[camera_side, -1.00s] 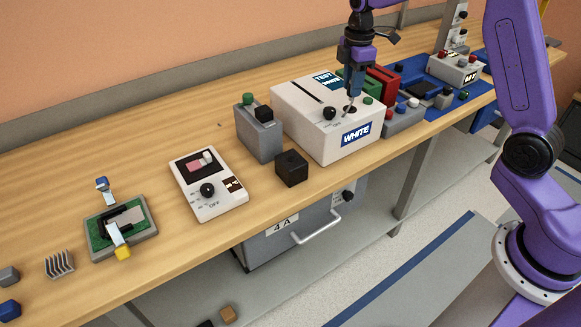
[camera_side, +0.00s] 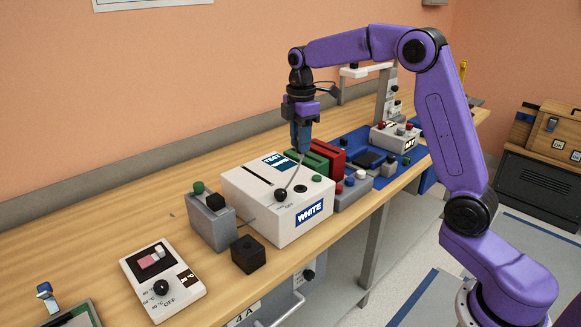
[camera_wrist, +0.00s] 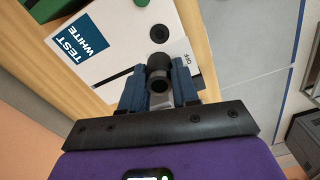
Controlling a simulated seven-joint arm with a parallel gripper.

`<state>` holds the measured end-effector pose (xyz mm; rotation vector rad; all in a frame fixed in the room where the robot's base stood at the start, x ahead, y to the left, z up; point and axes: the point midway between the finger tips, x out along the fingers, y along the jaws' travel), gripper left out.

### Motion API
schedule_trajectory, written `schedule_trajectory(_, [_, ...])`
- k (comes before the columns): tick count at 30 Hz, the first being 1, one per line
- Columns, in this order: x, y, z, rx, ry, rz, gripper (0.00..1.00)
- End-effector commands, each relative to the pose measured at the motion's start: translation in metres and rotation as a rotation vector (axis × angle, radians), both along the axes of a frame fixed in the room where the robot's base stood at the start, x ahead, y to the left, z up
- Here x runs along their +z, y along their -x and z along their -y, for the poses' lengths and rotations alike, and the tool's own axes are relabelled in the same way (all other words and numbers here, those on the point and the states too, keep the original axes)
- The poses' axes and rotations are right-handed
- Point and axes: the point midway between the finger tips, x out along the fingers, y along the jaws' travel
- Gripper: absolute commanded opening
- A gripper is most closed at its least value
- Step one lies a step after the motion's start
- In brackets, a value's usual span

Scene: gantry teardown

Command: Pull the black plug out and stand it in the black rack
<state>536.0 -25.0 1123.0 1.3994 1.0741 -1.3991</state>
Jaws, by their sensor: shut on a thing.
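The white box marked TEST WHITE (camera_side: 262,199) sits on the bench with a black knob (camera_side: 281,195) and a dark round port (camera_side: 301,189) on top. My gripper (camera_side: 301,149) is above this box, fingers pointing down. In the wrist view, the blue fingers are shut on the black plug (camera_wrist: 158,77), which stands between them. A thin grey cable (camera_side: 296,172) hangs below the fingers towards the box top. The plug is mostly hidden by the fingers in the side view. A black cube-shaped rack (camera_side: 248,254) stands on the bench in front of the box, apart from my gripper.
A grey block (camera_side: 211,222) with green and black tops stands left of the white box. A white meter (camera_side: 163,286) lies further left. Green (camera_side: 313,161) and red (camera_side: 328,156) upright blocks stand close to the right. The bench front edge is near the black rack.

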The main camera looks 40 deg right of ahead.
Motion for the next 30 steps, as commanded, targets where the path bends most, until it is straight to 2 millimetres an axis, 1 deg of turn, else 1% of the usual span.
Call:
schedule_trajectory(1, [0.005,-0.001,-0.007,0.004,-0.001,0.001,0.00])
schedule_trajectory(8, [0.003,-0.002,-0.058,0.006,0.000,0.000,0.00])
schedule_trajectory(15, [0.003,0.004,-0.133,0.008,0.000,0.000,0.00])
schedule_trajectory(18, [0.003,0.009,-0.158,0.005,0.000,-0.001,0.00])
schedule_trajectory(21, [0.002,0.014,-0.179,0.005,0.000,-0.001,0.00])
schedule_trajectory(26, [0.002,0.021,-0.208,0.003,0.000,-0.001,0.00])
schedule_trajectory(27, [-0.009,0.021,-0.203,-0.002,0.003,-0.006,0.00])
schedule_trajectory(30, [-0.029,0.021,-0.203,0.000,0.003,-0.006,0.00])
